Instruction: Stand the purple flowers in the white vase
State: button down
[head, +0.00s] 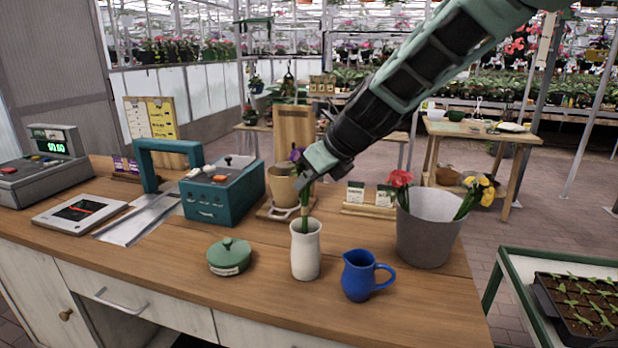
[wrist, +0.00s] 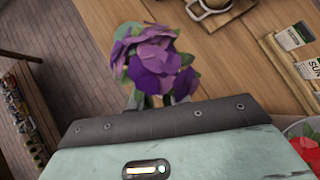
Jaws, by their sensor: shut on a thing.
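The white vase (head: 306,258) stands upright on the wooden counter, between a green lidded pot and a blue jug. My gripper (head: 306,177) is above the vase, shut on the purple flowers (head: 296,154). Their green stems hang nearly upright below the fingers, and their lower ends meet the vase's mouth. How deep they reach inside is hidden. In the wrist view the purple blooms (wrist: 150,62) cover most of the fingertips (wrist: 158,100), and the vase is not seen.
The green pot (head: 229,256) is left of the vase and the blue jug (head: 358,277) close on its right. A grey bucket (head: 428,235) with red and yellow flowers stands further right. Behind are a beige cup (head: 283,187), a teal machine (head: 222,192) and seed packets (head: 355,193).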

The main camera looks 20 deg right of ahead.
jog(key=c, duration=1.2)
grip_release()
jog(key=p+v, duration=0.1)
jog(key=v, duration=1.6)
jog(key=shift+s+r+p, duration=0.15)
jog(key=shift+r+p, duration=0.05)
jog(key=shift+p, duration=0.15)
jog(key=s+a+f+n+g+h, duration=0.1)
jog(key=s+a+f+n+g, duration=0.1)
jog(key=s+a+f+n, duration=0.6)
jog(key=s+a+f+n+g, duration=0.3)
jog(key=s+f+n, duration=0.15)
jog(key=n, duration=0.75)
jog(key=s+f+n+g+h, duration=0.1)
jog(key=s+f+n, duration=0.2)
jog(key=s+n, duration=0.2)
jog(key=s+a+f+n+h, duration=0.1)
jog(key=s+f+n, duration=0.3)
jog(key=n, duration=0.8)
jog(key=shift+s+a+f+g+h, duration=0.3)
jog(key=shift+s+g, duration=0.1)
jog(key=shift+s, duration=0.4)
